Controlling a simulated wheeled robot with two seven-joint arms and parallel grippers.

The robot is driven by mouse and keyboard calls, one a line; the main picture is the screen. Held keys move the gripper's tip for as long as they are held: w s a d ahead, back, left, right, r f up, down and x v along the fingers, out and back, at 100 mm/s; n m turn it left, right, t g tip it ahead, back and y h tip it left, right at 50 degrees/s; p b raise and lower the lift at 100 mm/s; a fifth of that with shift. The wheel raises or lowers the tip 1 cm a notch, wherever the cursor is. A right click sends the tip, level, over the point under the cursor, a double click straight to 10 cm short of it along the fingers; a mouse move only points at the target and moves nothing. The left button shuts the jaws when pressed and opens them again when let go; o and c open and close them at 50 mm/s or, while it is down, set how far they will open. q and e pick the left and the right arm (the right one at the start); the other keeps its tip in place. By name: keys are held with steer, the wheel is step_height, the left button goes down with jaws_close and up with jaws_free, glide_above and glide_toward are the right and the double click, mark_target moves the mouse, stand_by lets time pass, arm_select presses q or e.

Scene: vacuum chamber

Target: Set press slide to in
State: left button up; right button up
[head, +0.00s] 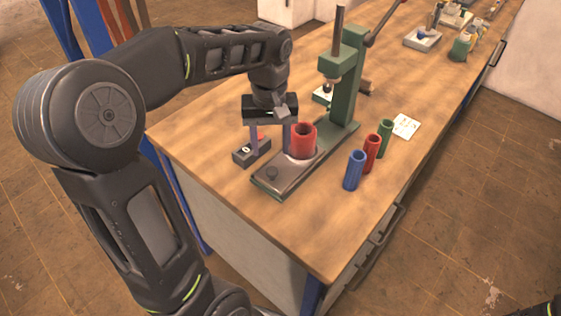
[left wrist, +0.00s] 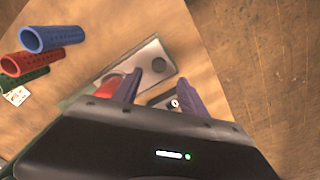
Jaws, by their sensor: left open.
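The green press (head: 346,75) stands on the wooden bench. Its base reaches toward the near edge as a grey metal slide plate (head: 290,176) with a dark round knob (head: 271,173) at the near end. A red hollow cylinder (head: 303,138) stands upright on the plate, out in front of the press head. My left gripper (head: 270,145) is open, fingers down, just left of the red cylinder. One finger is close to the cylinder; I cannot tell whether they touch. In the left wrist view the slide plate (left wrist: 150,62) and knob (left wrist: 113,83) show beyond the fingers. My right gripper is not in view.
Blue (head: 354,170), red (head: 372,153) and green (head: 385,138) tubes stand right of the plate. The bench's near corner is clear.

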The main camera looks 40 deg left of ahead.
mark_target(272, 170)
arm_select(q)
steer(key=shift+w+f, duration=0.1)
steer(key=shift+w, duration=0.05)
step_height(272, 170, down, 8)
steer(key=shift+r+p, duration=0.1)
steer(key=shift+p, duration=0.2)
stand_by(0.3)
steer(key=shift+c, duration=0.5)
jaws_close()
stand_by(0.9)
